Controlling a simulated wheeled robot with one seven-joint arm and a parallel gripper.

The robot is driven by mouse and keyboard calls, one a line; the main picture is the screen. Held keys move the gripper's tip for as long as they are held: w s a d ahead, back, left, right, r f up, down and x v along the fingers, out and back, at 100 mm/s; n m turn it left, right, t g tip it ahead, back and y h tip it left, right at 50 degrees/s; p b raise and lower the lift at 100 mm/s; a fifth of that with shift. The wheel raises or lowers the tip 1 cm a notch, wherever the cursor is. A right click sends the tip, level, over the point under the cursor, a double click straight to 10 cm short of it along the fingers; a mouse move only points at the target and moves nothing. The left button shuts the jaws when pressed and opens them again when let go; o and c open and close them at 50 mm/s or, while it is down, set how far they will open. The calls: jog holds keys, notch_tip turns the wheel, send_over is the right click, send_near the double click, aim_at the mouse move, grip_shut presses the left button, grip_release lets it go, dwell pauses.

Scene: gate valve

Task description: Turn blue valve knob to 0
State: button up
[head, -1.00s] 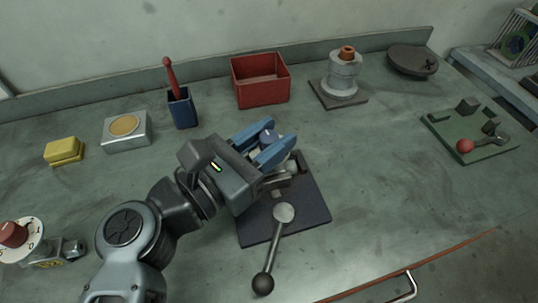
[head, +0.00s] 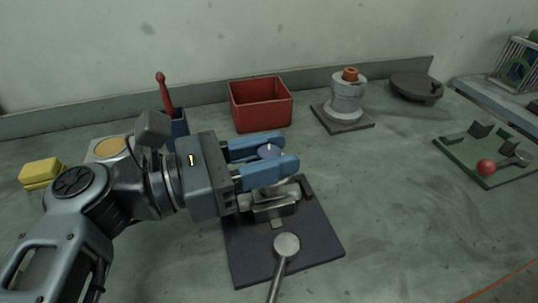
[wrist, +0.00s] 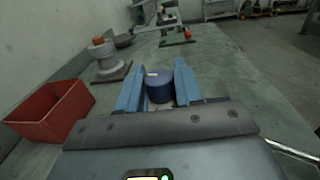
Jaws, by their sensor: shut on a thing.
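The blue valve knob (head: 269,151) is a dark blue round cap on top of a metal valve body (head: 274,207), which is fixed to a dark square base plate (head: 315,245). My gripper (head: 265,162) comes from the left with its two blue fingers on either side of the knob and is shut on it. In the wrist view the knob (wrist: 159,86) sits between the fingers, with a small white mark on its top at the left. The scale and any number are not readable.
Behind are a red bin (head: 262,104) and a grey pedestal with an orange top (head: 347,98). A green plate with a red ball (head: 486,167) is at right. Bench is clear between.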

jog(key=shift+f, duration=0.15)
jog(key=o, duration=0.9)
jog(key=shift+o, duration=0.2)
jog(key=b+v, duration=0.1)
jog(key=v, duration=0.6)
jog(key=shift+s+a, duration=0.15)
jog(key=shift+a, duration=0.25)
jog(key=shift+o, duration=0.2)
